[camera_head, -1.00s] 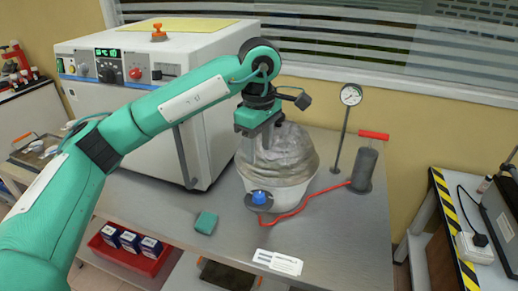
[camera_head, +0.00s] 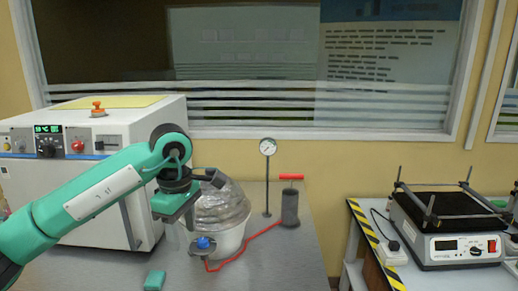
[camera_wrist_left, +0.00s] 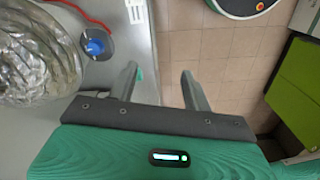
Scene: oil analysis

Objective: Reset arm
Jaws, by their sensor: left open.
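My left arm comes in from the left, and its left gripper (camera_head: 176,212) hangs above the metal table, in front of the foil-covered white bowl (camera_head: 222,210). In the left wrist view the left gripper (camera_wrist_left: 160,88) has its two fingers apart with nothing between them. The gripper overlaps the bowl's left side in the head view; I cannot tell a touch from it. My right arm and right gripper are not in view.
A white oven (camera_head: 85,175) stands at the left on the table. A blue valve (camera_head: 204,243) with a red hose, a gauge (camera_head: 267,147) and a hand pump (camera_head: 290,207) stand nearby. A small green block (camera_head: 154,280) lies in front. A shaker (camera_head: 450,225) stands at the right.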

